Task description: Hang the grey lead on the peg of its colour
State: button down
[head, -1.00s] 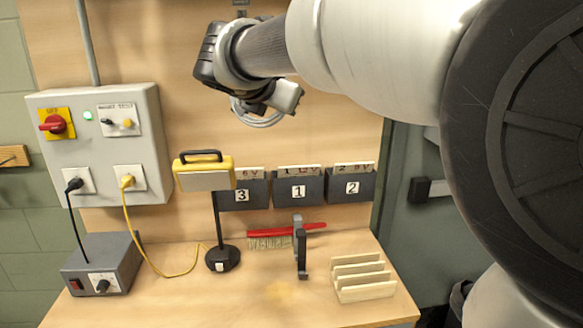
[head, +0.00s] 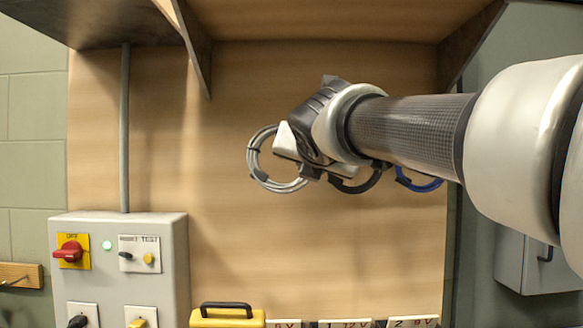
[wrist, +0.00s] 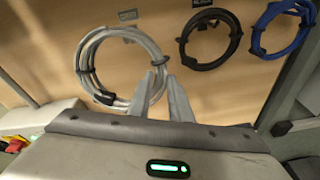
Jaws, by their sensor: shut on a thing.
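The grey lead (head: 252,160) is a coiled ring with dark ties. My gripper (head: 284,153) is shut on the right side of the ring and holds it up before the wooden back board. In the wrist view, the grey lead (wrist: 84,66) stands left of my fingertips (wrist: 163,82). A small grey label (wrist: 127,14) is on the board just above the ring. The peg for the grey lead is not clear in either view. I cannot tell whether the ring is around a peg or only in front of the board.
A black coil (wrist: 183,43) and a blue coil (wrist: 256,40) hang to the right of the grey lead. A shelf with a bracket (head: 190,45) is above. A grey switch box (head: 120,240) is at lower left. The board left of the ring is bare.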

jog(key=p+x, duration=0.1)
jog(key=x, duration=0.8)
jog(key=shift+w+r, duration=0.25)
jog(key=shift+w, duration=0.15)
dwell(0.5)
jog(key=shift+f, duration=0.1)
dwell(0.5)
jog(key=c, duration=1.5)
grip_release()
jog(key=shift+c, duration=0.2)
